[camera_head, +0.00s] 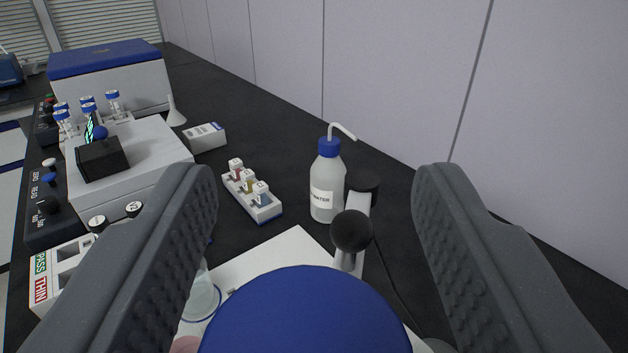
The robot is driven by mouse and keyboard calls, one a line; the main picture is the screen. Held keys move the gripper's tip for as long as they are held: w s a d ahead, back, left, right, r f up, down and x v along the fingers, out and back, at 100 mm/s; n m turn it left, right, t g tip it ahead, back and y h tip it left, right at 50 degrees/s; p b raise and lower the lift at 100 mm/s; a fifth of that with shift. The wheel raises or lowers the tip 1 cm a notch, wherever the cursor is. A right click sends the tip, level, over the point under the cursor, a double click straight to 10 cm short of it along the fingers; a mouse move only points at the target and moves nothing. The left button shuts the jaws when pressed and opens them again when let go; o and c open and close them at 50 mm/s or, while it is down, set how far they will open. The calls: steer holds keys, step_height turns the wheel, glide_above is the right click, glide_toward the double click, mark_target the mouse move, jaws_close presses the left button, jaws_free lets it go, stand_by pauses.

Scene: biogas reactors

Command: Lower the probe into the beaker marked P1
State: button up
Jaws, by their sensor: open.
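My gripper (318,180) is open, its two dark grey fingers wide apart on either side of the picture. A large blue dome (305,318) lies low between the fingers, very close to the camera; I cannot tell if it is the top of the probe. Gaps show between it and both fingers. Behind it stands a light stand arm (352,245) with black knobs and a dark cable. A clear beaker (203,298) shows beside the left finger, partly hidden, on a white plate (285,253). No P1 mark is readable. A pink patch shows at the bottom edge.
A wash bottle (326,185) stands behind the stand. A rack of three small bottles (252,195), a small white box (206,138) and a white instrument (150,150) with blue-capped vials lie left. A wall bounds the right.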

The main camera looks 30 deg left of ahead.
jaws_close()
step_height(320, 180, down, 8)
steer(key=b, duration=0.3)
steer(key=shift+f+b, duration=0.25)
steer(key=shift+b, duration=0.05)
jaws_free()
steer(key=shift+s, duration=0.1)
